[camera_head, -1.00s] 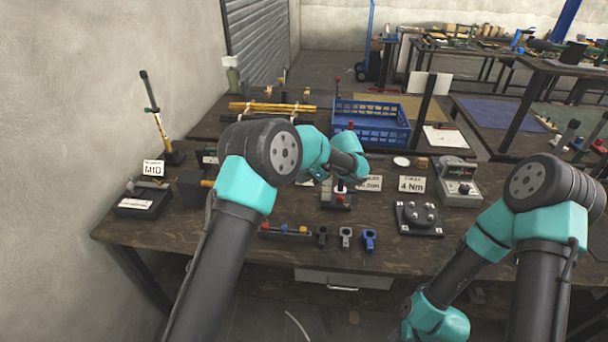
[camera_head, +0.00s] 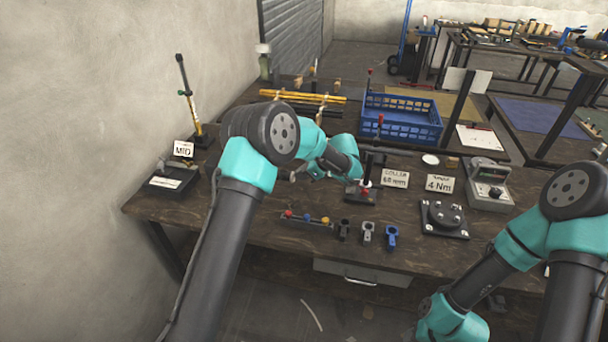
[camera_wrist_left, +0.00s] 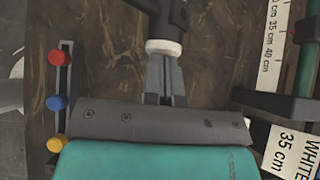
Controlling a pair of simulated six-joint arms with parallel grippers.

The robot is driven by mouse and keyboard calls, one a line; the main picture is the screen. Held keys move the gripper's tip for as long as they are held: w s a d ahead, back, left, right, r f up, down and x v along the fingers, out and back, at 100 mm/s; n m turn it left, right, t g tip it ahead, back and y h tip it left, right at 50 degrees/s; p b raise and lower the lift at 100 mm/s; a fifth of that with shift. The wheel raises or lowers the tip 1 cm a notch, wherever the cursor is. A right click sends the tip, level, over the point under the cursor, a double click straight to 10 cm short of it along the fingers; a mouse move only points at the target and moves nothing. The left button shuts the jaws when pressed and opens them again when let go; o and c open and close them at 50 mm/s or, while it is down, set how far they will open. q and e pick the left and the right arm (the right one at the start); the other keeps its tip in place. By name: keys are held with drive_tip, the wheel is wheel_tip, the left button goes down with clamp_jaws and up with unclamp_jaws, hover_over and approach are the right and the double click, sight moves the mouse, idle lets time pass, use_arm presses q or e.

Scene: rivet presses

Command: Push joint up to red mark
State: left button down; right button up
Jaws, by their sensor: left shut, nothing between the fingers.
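A dark jointed part (camera_wrist_left: 168,14) with a white collar (camera_wrist_left: 163,47) lies at the top of the left wrist view. I cannot tell whether the collar belongs to it. My left gripper (camera_wrist_left: 165,62) is shut and empty, its tips right at the white collar, touching or very close. In the head view my left wrist (camera_head: 340,155) is over the bench, and the fingers and this part are largely hidden by my arm. I cannot make out a red mark on the part. My right gripper is out of view below the bench front.
A rack with red, blue and yellow knobs (camera_wrist_left: 57,103) lies left of my gripper. A ruler strip (camera_wrist_left: 272,45) and a "WHITE 35 cm" sign (camera_wrist_left: 290,152) stand to the right. A small press (camera_head: 362,192) stands near my wrist. A blue crate (camera_head: 402,120) is behind.

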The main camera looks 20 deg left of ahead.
use_arm(q)
drive_tip(key=shift+a, duration=1.5)
approach(291, 173)
drive_tip(key=d, duration=0.5)
drive_tip(key=shift+r, duration=0.4)
drive_tip(key=shift+d, duration=0.1)
